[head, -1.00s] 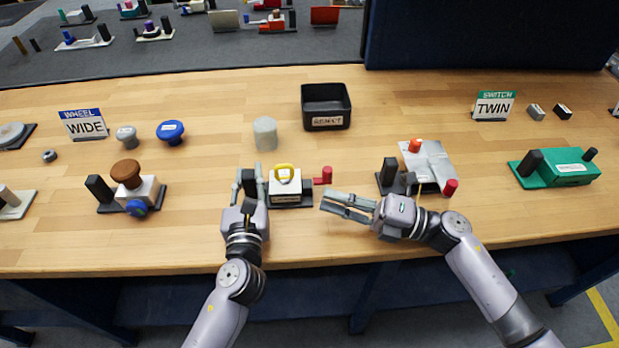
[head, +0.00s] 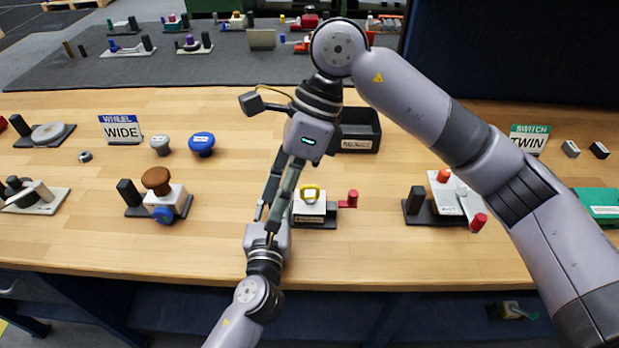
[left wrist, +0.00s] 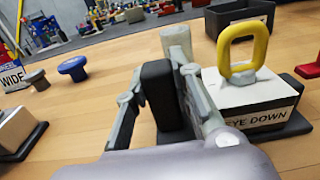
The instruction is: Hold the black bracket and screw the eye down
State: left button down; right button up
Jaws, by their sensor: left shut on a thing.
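The eye is a yellow loop (head: 312,189) standing on a white block (head: 309,207); the left wrist view shows the loop (left wrist: 262,45) upright and the block's label "EYE DOWN" (left wrist: 258,118). The black bracket (left wrist: 160,88) is an upright dark post left of the block. My left gripper (left wrist: 150,95) is shut on it, one finger on each side. In the head view my right gripper (head: 271,222) reaches down from above, left of the loop and over the left gripper. Its fingers look apart with nothing between them. They cover the bracket there.
A red knob (head: 352,197) sticks out right of the block. A black bin (head: 360,130) stands behind, partly covered by my right arm. Bare wood lies in front.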

aim_at(309, 186)
jog(key=w+d+r+t+h, duration=0.35)
jog(key=w+t, duration=0.25)
jog(key=w, duration=0.3)
jog(key=shift+h, duration=0.25)
jog(key=f, duration=0.4)
jog(key=w+f, duration=0.1)
jog(key=f, duration=0.3)
jog(key=w+f, duration=0.1)
jog(key=f, duration=0.3)
jog(key=shift+w+d, duration=0.1)
jog(key=shift+d, duration=0.2)
jog(key=shift+r, duration=0.1)
jog(key=shift+c, duration=0.5)
grip_shut()
